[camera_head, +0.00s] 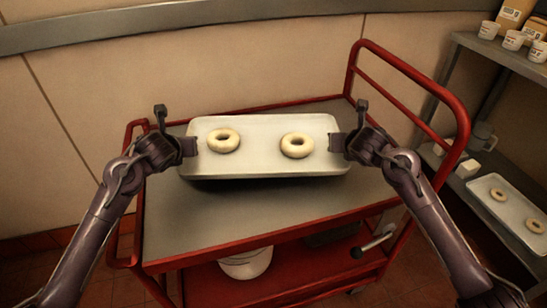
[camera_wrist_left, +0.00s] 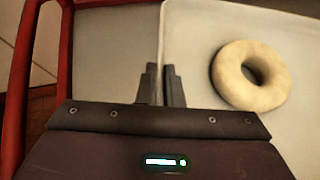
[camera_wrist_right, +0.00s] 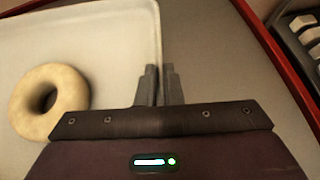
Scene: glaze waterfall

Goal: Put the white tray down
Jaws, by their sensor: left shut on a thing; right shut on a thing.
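The white tray (camera_head: 262,165) is over the grey top of the red cart in the head view, level, with two pale doughnuts on it, a left one (camera_head: 223,140) and a right one (camera_head: 297,145). A dark shadow shows under its front edge; I cannot tell whether it touches the cart top. My left gripper (camera_head: 190,146) is shut on the tray's left rim, which also shows in the left wrist view (camera_wrist_left: 162,40). My right gripper (camera_head: 337,143) is shut on the tray's right rim, also seen in the right wrist view (camera_wrist_right: 157,35).
The red cart (camera_head: 240,229) has free grey surface in front of the tray and a raised red handle rail (camera_head: 415,78) at right. A white bucket (camera_head: 245,263) is on its lower shelf. A metal rack at right holds cups (camera_head: 514,40) and another tray of doughnuts (camera_head: 507,207).

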